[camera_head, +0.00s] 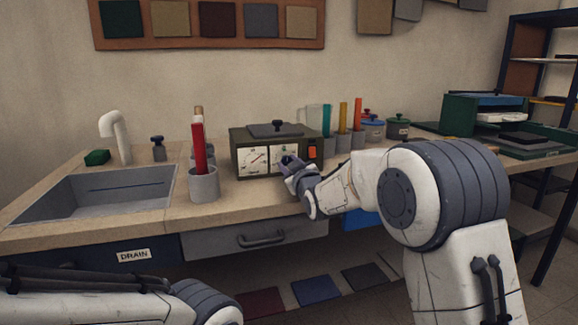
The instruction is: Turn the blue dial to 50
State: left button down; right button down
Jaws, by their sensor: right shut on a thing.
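An olive-green box (240,142) stands on the counter, with white dial faces on its front. The left face (253,160) shows a needle and a scale. The blue dial (286,159) sits in front of the right face, mostly covered by my right gripper (290,165). My right gripper is shut on the blue dial. The dial's exact setting is too small and too hidden to read. Part of my left arm shows at the lower left, but its gripper is out of view.
An orange switch (312,153) is just right of the dial. A grey cup (204,186) with a red tool stands left of the box, beside the sink (100,192). Several cups and pots (397,129) stand behind to the right. Counter front (262,203) is bare.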

jog(key=c, duration=0.5)
grip_release()
jog(key=v, duration=1)
jog(key=shift+s, duration=0.25)
jog(key=shift+s, duration=0.1)
